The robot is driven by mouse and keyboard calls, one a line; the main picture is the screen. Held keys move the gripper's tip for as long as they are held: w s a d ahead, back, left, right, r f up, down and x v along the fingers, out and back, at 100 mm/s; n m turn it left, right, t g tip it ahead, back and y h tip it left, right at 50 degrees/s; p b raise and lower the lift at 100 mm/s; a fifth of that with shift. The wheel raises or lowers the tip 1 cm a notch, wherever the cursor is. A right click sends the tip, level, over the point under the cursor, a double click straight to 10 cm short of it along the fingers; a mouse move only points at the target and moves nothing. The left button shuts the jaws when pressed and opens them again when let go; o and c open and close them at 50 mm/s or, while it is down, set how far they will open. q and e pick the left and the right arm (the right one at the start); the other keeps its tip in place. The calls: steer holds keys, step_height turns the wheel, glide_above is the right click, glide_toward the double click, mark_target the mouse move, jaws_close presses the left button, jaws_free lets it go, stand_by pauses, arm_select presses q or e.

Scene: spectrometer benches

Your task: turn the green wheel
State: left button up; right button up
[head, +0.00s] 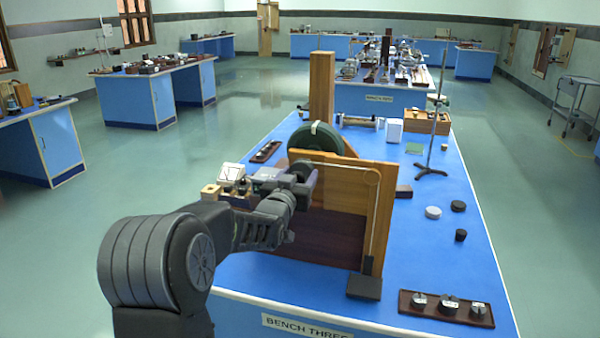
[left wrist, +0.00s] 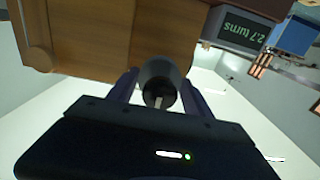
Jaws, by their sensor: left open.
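The dark green wheel (head: 316,138) stands upright on the bench behind a wooden board, which hides its lower part. My left gripper (head: 303,172) is in front of the board's left side, below the wheel in the picture. In the left wrist view my left gripper (left wrist: 162,80) is open. Its two fingers lie on either side of a dark round knob (left wrist: 158,70); whether they touch it I cannot tell. A display (left wrist: 247,28) beside the wooden casing reads "2.7 turns", upside down in this view. My right gripper is not in view.
A thin metal stand (head: 432,140), dark discs (head: 458,206) and a weight tray (head: 446,308) are at the right.

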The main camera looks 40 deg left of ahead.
arm_select(q)
steer(key=shift+w+a, duration=0.15)
steer(key=shift+w, duration=0.25)
steer(key=shift+c, duration=0.2)
jaws_close()
stand_by(0.6)
